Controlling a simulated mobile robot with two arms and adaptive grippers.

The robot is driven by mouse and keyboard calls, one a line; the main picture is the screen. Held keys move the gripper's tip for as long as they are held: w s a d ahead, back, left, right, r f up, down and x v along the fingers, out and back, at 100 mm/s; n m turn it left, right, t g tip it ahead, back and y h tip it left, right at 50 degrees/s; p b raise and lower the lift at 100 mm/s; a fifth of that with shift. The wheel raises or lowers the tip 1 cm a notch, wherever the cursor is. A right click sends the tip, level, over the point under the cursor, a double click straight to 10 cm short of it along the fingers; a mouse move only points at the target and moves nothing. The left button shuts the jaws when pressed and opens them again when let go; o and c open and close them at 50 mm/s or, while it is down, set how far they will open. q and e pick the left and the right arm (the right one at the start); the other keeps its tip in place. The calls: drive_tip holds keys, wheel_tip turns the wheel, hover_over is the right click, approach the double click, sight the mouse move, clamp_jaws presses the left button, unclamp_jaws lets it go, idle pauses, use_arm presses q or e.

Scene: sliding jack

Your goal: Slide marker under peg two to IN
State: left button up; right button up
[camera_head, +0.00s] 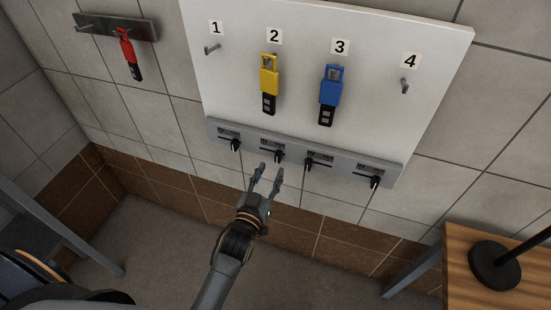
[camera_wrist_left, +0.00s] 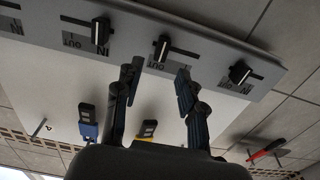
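The marker under peg two (camera_head: 278,157) is a black knob with a light line on the grey slider strip (camera_head: 342,172). It stands at the right end of its slot in the head view. In the left wrist view, which is upside down, this marker (camera_wrist_left: 162,47) is at the OUT end; its IN label seems hidden behind a finger. My left gripper (camera_head: 268,172) is open and empty just below the marker. In the left wrist view its fingertips (camera_wrist_left: 156,78) stand apart on either side of the marker, with no contact visible. My right gripper is not in view.
Other markers sit under peg one (camera_head: 235,145), peg three (camera_head: 308,165) and peg four (camera_head: 375,182). A yellow tag (camera_head: 269,80) and a blue tag (camera_head: 330,92) hang above. A red tag (camera_head: 127,50) hangs left. A wooden table (camera_head: 465,245) stands right.

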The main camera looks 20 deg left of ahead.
sight(277, 158)
use_arm(q)
drive_tip(key=w, duration=0.5)
drive_tip(key=shift+w+p, duration=0.15)
drive_tip(key=shift+p, duration=0.2)
drive_tip(key=shift+f, duration=0.1)
clamp_jaws()
